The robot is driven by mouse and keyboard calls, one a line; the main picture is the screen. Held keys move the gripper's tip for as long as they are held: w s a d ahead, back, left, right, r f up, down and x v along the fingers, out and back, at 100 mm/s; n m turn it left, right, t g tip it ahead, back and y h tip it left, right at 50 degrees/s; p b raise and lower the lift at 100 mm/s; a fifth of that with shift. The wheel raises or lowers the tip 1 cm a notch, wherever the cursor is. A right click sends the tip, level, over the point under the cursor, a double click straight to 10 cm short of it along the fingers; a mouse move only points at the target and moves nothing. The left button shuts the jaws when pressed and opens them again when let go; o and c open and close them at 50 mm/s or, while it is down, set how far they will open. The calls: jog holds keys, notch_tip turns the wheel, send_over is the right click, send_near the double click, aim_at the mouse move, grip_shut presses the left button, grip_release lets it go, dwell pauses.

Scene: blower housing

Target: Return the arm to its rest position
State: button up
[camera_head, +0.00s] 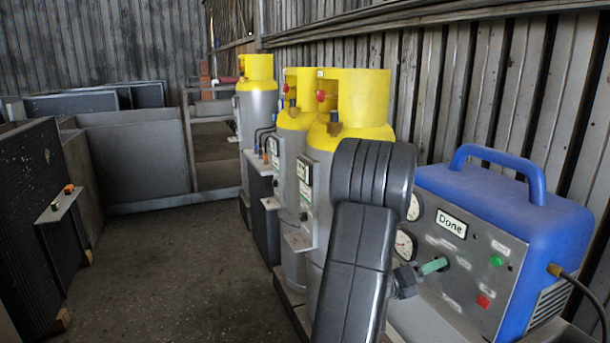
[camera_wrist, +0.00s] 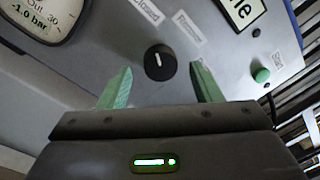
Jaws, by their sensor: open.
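My arm's dark links rise in front of the blue and grey machine (camera_head: 520,215) in the head view. My gripper (camera_head: 434,266) is at the machine's front panel, with a green finger showing. In the wrist view my gripper (camera_wrist: 160,84) is open, its two green fingers apart on either side of a black knob (camera_wrist: 159,62) with a white mark. Nothing is held between them; whether a finger touches the knob I cannot tell. The panel's display (camera_head: 451,223) reads "Done".
A gauge (camera_wrist: 40,18) reads about -1.0 bar. A green button (camera_head: 496,261) and a red button (camera_head: 484,300) are on the panel. Yellow-topped grey cylinders (camera_head: 365,105) stand behind my arm. A cable (camera_head: 590,285) leaves the machine's right side. The floor (camera_head: 180,265) at left is open.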

jog(key=shift+a+r+m+g+b, duration=0.15)
jog(key=shift+m+b, duration=0.25)
jog(key=shift+m, duration=1.7)
jog(key=shift+a+f+m+g+b, duration=0.1)
jog(key=shift+m+b, duration=0.35)
jog(key=shift+m, duration=1.65)
jog(key=shift+a+r+m+g+b, duration=0.15)
jog(key=shift+m+b, duration=0.25)
jog(key=shift+m, duration=1.7)
jog(key=shift+s, duration=0.15)
